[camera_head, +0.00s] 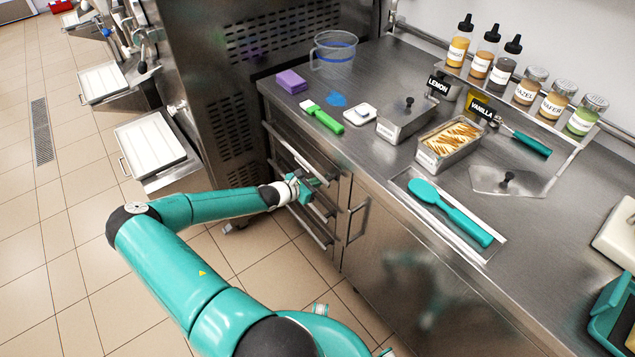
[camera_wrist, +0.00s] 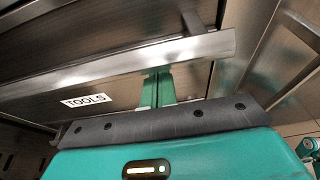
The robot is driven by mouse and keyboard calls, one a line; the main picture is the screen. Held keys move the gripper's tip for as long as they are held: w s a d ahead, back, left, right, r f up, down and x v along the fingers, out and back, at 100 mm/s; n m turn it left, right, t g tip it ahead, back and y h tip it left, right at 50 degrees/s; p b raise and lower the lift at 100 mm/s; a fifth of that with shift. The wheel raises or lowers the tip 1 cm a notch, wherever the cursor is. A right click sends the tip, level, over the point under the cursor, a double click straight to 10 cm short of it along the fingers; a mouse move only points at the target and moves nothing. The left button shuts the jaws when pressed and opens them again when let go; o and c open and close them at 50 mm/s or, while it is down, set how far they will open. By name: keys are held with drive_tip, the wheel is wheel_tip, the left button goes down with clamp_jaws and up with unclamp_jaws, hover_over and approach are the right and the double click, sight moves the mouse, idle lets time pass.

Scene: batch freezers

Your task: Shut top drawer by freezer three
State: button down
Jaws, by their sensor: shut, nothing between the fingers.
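The drawer stack by the freezer sits under the left end of the steel counter in the head view. Its top drawer (camera_head: 300,152) has a long bar handle, and I cannot tell from here how far it stands out. My gripper (camera_head: 305,187) is in front of the stack, among the handles, and hides part of the lower fronts. In the wrist view my green fingers (camera_wrist: 157,88) are shut and empty, at the lower edge of a steel handle bar (camera_wrist: 100,75). A drawer front labelled TOOLS (camera_wrist: 86,101) shows behind. I cannot tell whether the fingers touch the bar.
A dark freezer body (camera_head: 215,85) stands left of the stack. A cupboard door (camera_head: 390,265) with an upright handle lies to the right. The counter above holds a clear jug (camera_head: 334,55), a green-handled brush (camera_head: 322,118) and steel tubs. Tiled floor is free in front.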

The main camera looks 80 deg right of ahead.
drive_tip(key=shift+s+d+r, duration=0.15)
drive_tip(key=shift+s+d, duration=0.05)
drive_tip(key=shift+s, duration=0.05)
drive_tip(key=f+v, duration=0.1)
drive_tip(key=v, duration=1.3)
drive_tip(key=shift+w+a, duration=0.25)
drive_tip(key=shift+f, duration=0.15)
drive_tip(key=w+a+r+m+t+y, duration=0.35)
drive_tip(key=w+a+r, duration=0.45)
drive_tip(key=w+a, duration=0.4)
drive_tip(key=w+a+r+m+t+y, duration=0.3)
drive_tip(key=w+a+r+m+t, duration=0.2)
drive_tip(key=w+a+r, duration=0.75)
drive_tip(key=s+a+r+t+y, duration=0.1)
drive_tip(key=a+r+t, duration=0.1)
drive_tip(key=a+r, duration=0.5)
drive_tip(key=s+a+r+t+y, duration=0.1)
drive_tip(key=a+r+t, duration=0.15)
drive_tip(key=a, duration=0.75)
drive_tip(key=s+a+r+t+y, duration=0.2)
drive_tip(key=s+a+r, duration=0.5)
drive_tip(key=a, duration=0.4)
drive_tip(key=shift+r+t, duration=0.2)
drive_tip(key=shift+t, duration=0.3)
